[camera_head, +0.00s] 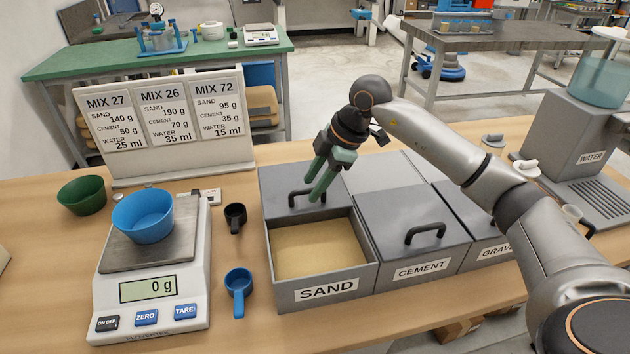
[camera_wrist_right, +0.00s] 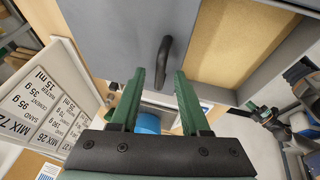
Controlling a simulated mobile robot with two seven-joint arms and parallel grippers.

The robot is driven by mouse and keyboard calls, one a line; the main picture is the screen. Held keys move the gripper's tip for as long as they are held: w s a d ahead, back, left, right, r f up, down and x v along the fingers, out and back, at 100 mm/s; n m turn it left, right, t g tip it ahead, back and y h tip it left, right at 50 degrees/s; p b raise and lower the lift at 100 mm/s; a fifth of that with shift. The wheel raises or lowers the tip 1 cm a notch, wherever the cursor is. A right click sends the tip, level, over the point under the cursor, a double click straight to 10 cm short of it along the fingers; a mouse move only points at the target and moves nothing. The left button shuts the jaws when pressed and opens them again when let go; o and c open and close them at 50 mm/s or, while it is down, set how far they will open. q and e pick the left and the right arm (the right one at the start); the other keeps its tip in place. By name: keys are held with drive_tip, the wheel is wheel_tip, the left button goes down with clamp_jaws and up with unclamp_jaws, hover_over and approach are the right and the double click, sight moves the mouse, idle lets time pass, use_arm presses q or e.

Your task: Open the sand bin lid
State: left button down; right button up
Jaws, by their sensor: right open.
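The sand bin (camera_head: 326,289) stands on the bench with its grey lid (camera_head: 277,185) slid back, and sand (camera_head: 315,248) shows in the open front part. The lid's dark handle (camera_head: 292,199) is near my right gripper (camera_head: 316,188), which comes from above with its green fingers open. In the right wrist view, the handle (camera_wrist_right: 164,58) appears between and just beyond the fingertips (camera_wrist_right: 160,75), with the lid (camera_wrist_right: 120,35) behind it. The fingers do not grip the handle; I cannot tell whether they touch it. My left gripper is not in view.
The closed cement bin (camera_head: 410,240) and gravel bin (camera_head: 480,225) stand to the right, partly behind my right arm. A scale (camera_head: 150,290) with a blue bowl (camera_head: 143,216), a blue scoop (camera_head: 238,285) and a black cup (camera_head: 235,216) are on the left. A recipe board (camera_head: 160,125) stands behind.

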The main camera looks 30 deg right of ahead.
drive_tip(key=v, duration=1.2)
drive_tip(key=shift+r, duration=0.25)
drive_tip(key=shift+s+d, duration=0.1)
